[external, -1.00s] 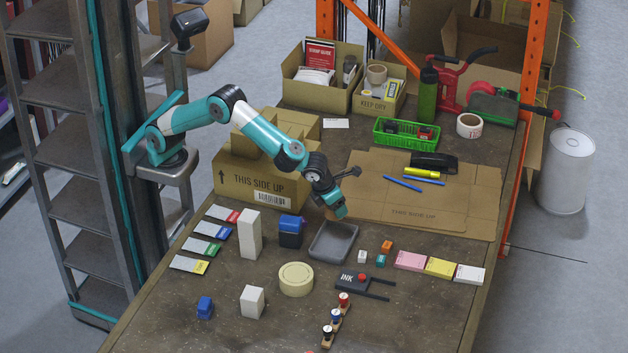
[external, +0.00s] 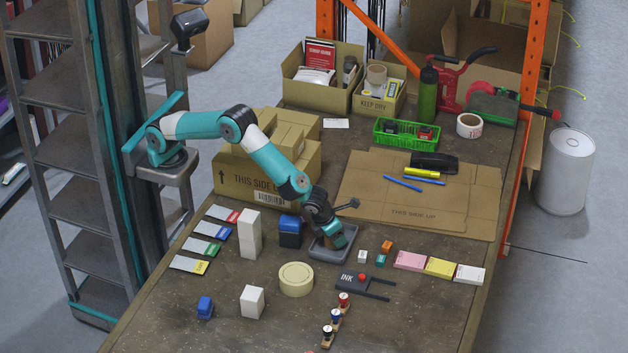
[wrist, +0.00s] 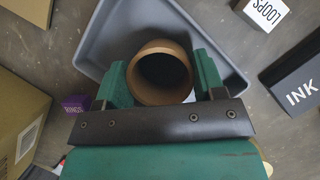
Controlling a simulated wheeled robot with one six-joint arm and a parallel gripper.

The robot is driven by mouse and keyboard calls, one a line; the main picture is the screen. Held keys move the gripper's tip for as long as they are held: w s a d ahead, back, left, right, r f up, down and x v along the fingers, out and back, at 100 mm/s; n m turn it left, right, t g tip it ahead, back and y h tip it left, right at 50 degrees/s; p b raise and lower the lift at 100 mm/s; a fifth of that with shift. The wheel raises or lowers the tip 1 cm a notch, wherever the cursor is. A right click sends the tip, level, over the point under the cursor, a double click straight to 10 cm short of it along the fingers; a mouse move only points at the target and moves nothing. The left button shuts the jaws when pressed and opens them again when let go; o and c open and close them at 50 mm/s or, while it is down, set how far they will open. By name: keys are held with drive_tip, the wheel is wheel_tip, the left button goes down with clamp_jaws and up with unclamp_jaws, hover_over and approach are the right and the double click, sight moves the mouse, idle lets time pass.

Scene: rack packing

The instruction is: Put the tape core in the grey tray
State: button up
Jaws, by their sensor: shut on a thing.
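The tape core (wrist: 148,96) is a brown cardboard ring. In the wrist view it sits between the two green fingers of my gripper (wrist: 160,80), which is shut on it. The grey tray (wrist: 108,32) lies behind and around the core in that view. In the external view my gripper (external: 335,240) is over the grey tray (external: 318,253) at the middle of the table and hides part of it. The core is hidden by my gripper there. I cannot tell whether the core touches the tray floor.
A blue box (external: 290,232) stands just left of the tray, and a cream tape roll (external: 296,279) lies in front. Small blocks (external: 386,246) and the black INK pad (external: 355,283) are to the right. The big cardboard box (external: 262,185) stands behind left.

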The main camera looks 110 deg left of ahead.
drive_tip(key=shift+f, duration=0.1)
drive_tip(key=o, duration=0.6)
drive_tip(key=v, duration=1.2)
